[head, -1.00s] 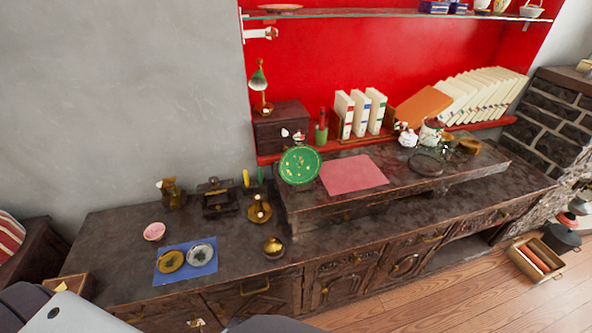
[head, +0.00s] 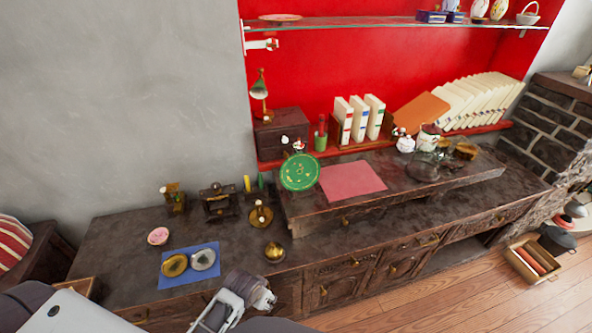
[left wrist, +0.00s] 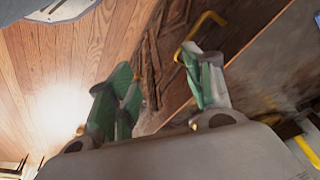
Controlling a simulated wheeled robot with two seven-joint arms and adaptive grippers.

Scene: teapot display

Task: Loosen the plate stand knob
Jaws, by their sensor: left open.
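A green plate (head: 299,172) with light specks stands upright at the left end of the raised shelf on the dark sideboard. Its stand is mostly hidden behind it, and I cannot make out the knob. My left gripper (head: 266,300) is at the sideboard's front edge, low and well below the plate, and it is empty. In the left wrist view my left gripper (left wrist: 160,90) is open, its green fingers apart, facing the cabinet front and the wood floor. My right gripper is not in view.
A blue mat (head: 190,266) with two small dishes lies on the sideboard (head: 120,245) at left. A brass pot (head: 274,251) stands near the front edge. A pink mat (head: 352,181) lies right of the plate. White books (head: 375,117) stand behind.

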